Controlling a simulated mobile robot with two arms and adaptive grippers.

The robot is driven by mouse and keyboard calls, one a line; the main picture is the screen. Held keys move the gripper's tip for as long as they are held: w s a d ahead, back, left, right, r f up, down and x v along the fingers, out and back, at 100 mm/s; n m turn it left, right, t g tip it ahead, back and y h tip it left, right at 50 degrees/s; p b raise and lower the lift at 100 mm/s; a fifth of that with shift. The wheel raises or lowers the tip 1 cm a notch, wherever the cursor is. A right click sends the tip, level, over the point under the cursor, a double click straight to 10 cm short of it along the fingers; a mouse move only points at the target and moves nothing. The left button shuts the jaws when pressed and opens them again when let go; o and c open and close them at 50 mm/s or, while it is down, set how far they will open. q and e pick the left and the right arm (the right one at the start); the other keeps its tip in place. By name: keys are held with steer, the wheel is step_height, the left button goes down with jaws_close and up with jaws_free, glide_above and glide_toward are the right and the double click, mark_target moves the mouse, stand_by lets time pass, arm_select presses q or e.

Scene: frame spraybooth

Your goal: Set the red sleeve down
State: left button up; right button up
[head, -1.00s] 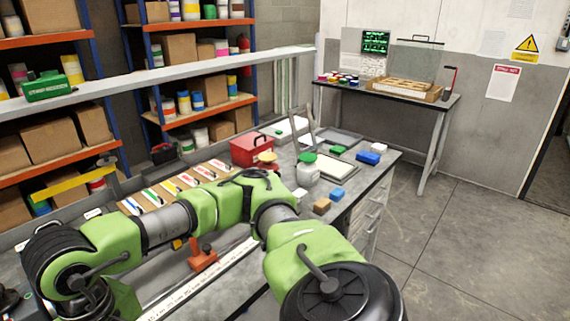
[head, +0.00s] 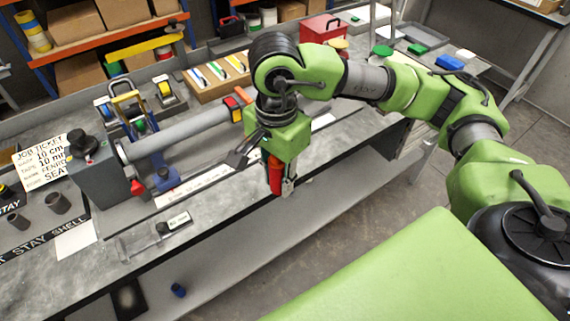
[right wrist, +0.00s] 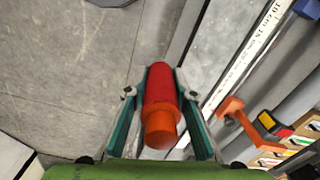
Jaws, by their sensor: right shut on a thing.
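The red sleeve (head: 275,174) is in my right gripper (head: 272,182), held nearly upright in the head view, in the air near the bench's front edge. In the right wrist view the red sleeve (right wrist: 160,84) lies between the two fingers of my right gripper (right wrist: 161,78), which is shut on it. An orange end piece (right wrist: 159,128) shows at the sleeve's near end. The grey workbench (head: 215,215) runs behind and left of the gripper. My left gripper is not in view.
A grey tube (head: 190,131) lies across the fixture on the bench, near an orange clamp (right wrist: 231,107). A ruler strip (head: 195,187) runs along the bench. Dark cups (head: 57,203) and a job ticket (head: 42,160) are at left. Bare floor (right wrist: 75,70) shows below the gripper.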

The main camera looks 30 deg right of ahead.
steer(key=m, duration=0.2)
steer(key=w+m, duration=0.1)
steer(key=m, duration=0.1)
steer(key=shift+r, duration=0.15)
steer(key=m, duration=0.4)
steer(key=shift+w+d+r, duration=0.1)
steer(key=shift+w, duration=0.2)
steer(key=m, duration=0.2)
steer(key=w+m, duration=0.1)
steer(key=m, duration=0.5)
steer(key=shift+w+d+r, duration=0.1)
steer(key=shift+w+r, duration=0.05)
steer(key=shift+r, duration=0.1)
steer(key=m+p, duration=0.5)
steer(key=m, duration=1.3)
glide_above(299, 158)
steer(key=a, duration=0.1)
steer(key=f, duration=0.7)
steer(key=shift+s+a, duration=0.15)
steer(key=shift+s, duration=0.2)
steer(key=shift+w+d+f, duration=0.2)
steer(key=shift+d+f, duration=0.15)
steer(key=shift+f, duration=0.25)
steer(key=f, duration=0.1)
steer(key=f+p, duration=0.2)
steer(key=shift+w+d, duration=0.15)
steer(key=shift+d, duration=0.1)
steer(key=shift+f, duration=0.35)
